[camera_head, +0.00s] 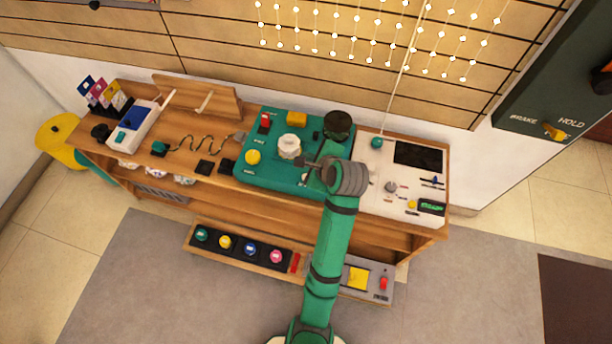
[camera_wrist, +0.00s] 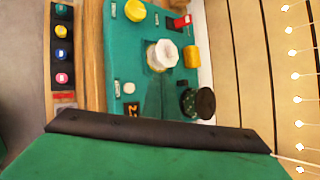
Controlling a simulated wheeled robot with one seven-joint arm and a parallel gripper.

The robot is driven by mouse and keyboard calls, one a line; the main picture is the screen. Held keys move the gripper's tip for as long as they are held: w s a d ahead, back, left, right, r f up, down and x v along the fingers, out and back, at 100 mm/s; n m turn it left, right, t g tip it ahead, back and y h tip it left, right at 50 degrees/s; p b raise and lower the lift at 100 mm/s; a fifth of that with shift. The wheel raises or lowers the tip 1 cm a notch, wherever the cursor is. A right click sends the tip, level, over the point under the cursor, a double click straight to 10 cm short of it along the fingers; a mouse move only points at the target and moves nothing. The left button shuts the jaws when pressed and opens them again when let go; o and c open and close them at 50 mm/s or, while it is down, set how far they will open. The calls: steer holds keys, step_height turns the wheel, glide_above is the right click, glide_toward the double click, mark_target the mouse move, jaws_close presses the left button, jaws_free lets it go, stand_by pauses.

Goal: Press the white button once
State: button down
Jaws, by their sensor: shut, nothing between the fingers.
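A teal control panel (camera_head: 262,174) lies on the wooden bench. In the wrist view a small round white button (camera_wrist: 129,88) sits on this panel (camera_wrist: 117,50), toward its front edge. I cannot make this button out clearly in the head view, where my arm and gripper cover that area. A larger white faceted knob (camera_head: 289,146) stands behind it and also shows in the wrist view (camera_wrist: 162,55). My gripper (camera_head: 300,163) is shut and empty, low over the panel, just in front of the white knob. Contact with the button cannot be told.
The panel also carries a yellow button (camera_head: 252,157), a red switch (camera_head: 265,121), a yellow block (camera_head: 296,118) and a tall black knob (camera_head: 338,124). A white panel (camera_head: 380,193) with a dark screen adjoins on the right. A lower shelf holds several coloured buttons (camera_head: 249,248).

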steer(key=shift+f, duration=4.4)
steer(key=shift+f, duration=0.25)
steer(key=shift+f, duration=0.15)
steer(key=shift+f, duration=0.55)
steer(key=shift+r, duration=0.95)
steer(key=shift+r, duration=2.55)
